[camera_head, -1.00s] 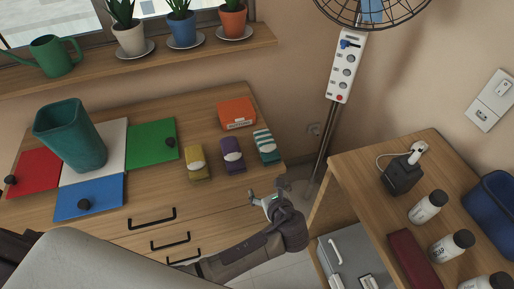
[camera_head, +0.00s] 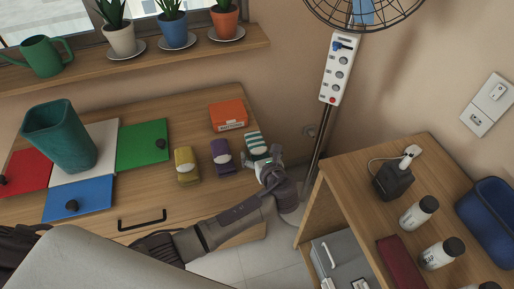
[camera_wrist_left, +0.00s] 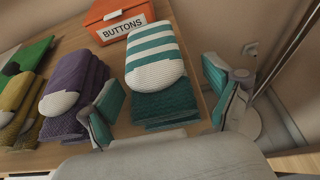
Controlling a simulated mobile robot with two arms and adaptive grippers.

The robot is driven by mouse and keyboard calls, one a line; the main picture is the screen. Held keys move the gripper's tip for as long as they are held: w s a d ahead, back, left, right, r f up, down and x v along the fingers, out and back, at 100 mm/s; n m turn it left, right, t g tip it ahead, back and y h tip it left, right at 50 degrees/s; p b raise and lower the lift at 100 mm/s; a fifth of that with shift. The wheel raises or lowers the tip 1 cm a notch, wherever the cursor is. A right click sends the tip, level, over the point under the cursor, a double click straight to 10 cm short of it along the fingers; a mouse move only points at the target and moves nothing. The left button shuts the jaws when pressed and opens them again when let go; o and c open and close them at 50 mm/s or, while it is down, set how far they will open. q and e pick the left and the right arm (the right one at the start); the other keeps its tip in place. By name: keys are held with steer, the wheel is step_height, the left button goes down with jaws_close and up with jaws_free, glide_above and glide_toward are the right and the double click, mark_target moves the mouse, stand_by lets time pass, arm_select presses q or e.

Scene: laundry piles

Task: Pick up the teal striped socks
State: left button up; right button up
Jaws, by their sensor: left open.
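The teal striped socks (camera_head: 256,142) lie folded at the right end of the wooden dresser top, with white and teal stripes. They show large in the left wrist view (camera_wrist_left: 157,62), with a white toe and a teal ribbed lower part. My left gripper (camera_head: 263,165) is at the near end of the socks and partly hides them in the head view. In the left wrist view its open fingers (camera_wrist_left: 165,108) stand on either side of the socks' near end, with nothing gripped. My right gripper is not in view.
Purple socks (camera_head: 222,157) lie close to the left, then yellow socks (camera_head: 187,167). An orange buttons box (camera_head: 228,115) stands just behind. The dresser's right edge is near the gripper, with a fan pole (camera_head: 323,130) beyond it.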

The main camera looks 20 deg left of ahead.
arm_select(q)
steer(key=x, duration=0.2)
steer(key=shift+w+a+f, duration=0.1)
steer(key=shift+w+a, duration=0.15)
steer(key=shift+w, duration=0.05)
steer(key=c, duration=1)
steer(key=shift+c, duration=0.2)
